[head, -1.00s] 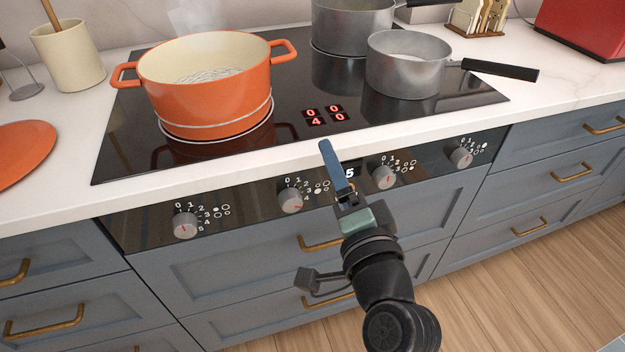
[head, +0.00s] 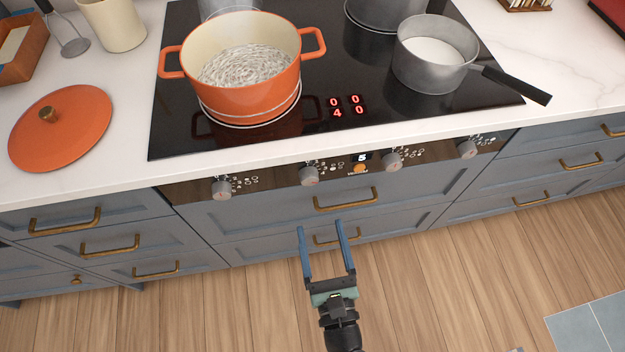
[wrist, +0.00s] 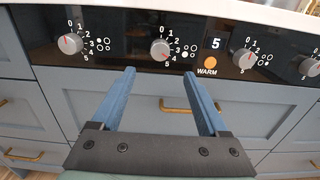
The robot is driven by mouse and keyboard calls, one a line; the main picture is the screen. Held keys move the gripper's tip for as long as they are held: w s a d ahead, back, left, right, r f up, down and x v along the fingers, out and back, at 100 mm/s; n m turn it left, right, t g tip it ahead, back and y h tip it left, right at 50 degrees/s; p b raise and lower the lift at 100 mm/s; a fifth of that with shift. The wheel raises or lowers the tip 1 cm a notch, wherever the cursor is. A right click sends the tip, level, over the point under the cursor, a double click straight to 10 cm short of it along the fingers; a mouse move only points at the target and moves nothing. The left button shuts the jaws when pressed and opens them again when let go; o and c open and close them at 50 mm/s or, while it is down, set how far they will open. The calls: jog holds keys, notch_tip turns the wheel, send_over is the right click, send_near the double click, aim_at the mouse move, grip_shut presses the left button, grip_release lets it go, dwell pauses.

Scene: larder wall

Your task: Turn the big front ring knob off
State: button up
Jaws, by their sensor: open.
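Four grey knobs sit in a row on the black panel below the hob. The second from left (head: 310,175), also in the wrist view (wrist: 160,49), has a lower-left filled circle in its ring diagram. Its red mark points to the lower right, near 4. The leftmost knob (wrist: 70,44) has its mark near 0. The red hob readout (head: 346,106) shows 4 at front left and 0 elsewhere. My gripper (head: 322,228) is open and empty, its two blue fingers apart. In the wrist view the fingertips (wrist: 159,73) appear below the second knob, not touching it.
An orange pot (head: 246,85) stands on the front left ring. A grey saucepan (head: 430,60) is at right, its handle reaching past the hob. A lit WARM button (wrist: 210,62) sits right of the second knob. Drawer handles (head: 346,199) jut out below the panel.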

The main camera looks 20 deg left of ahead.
aim_at(310, 183)
jog(key=x, duration=1)
jog(key=shift+w+a, duration=0.2)
jog(key=shift+w, duration=0.05)
grip_shut()
